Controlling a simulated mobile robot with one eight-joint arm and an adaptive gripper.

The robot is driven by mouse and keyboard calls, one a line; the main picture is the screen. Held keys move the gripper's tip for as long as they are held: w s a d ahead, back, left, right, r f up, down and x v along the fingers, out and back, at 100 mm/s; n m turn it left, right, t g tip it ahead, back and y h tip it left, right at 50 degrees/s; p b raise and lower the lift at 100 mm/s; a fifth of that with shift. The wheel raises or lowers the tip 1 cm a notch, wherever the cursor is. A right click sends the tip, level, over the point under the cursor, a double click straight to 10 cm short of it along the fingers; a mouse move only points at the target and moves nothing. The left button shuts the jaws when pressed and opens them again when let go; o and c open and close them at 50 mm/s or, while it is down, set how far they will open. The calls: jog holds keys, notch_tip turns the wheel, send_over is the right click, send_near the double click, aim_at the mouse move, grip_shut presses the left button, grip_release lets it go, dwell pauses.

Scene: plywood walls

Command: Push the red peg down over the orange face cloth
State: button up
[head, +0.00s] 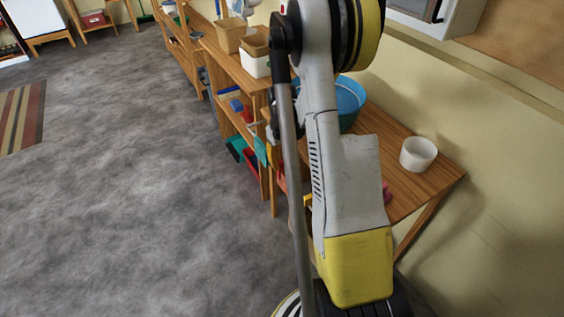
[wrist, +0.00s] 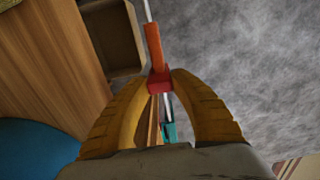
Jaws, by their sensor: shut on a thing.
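In the wrist view, my gripper (wrist: 160,83) has its two yellow-brown fingers closed on the red peg (wrist: 160,82), which sits between the fingertips. The orange face cloth (wrist: 153,45) shows as a narrow strip along a thin pale line, seen from above. Its near end meets the red peg in the picture; I cannot tell whether the peg grips it or is just above it. A teal item (wrist: 170,131) shows beyond the fingers, along the same line. In the head view my arm hides the peg and the orange cloth.
A wooden shelf top (head: 395,160) carries a white pot (head: 418,154) and a blue basin (head: 350,100). A tan tub (wrist: 112,38) stands close to my left finger in the wrist view. Grey carpet (head: 130,190) to the left is clear.

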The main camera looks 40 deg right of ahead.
dwell(0.3)
jog(key=o, duration=0.8)
jog(key=shift+o, duration=0.2)
notch_tip(320, 180, up, 12)
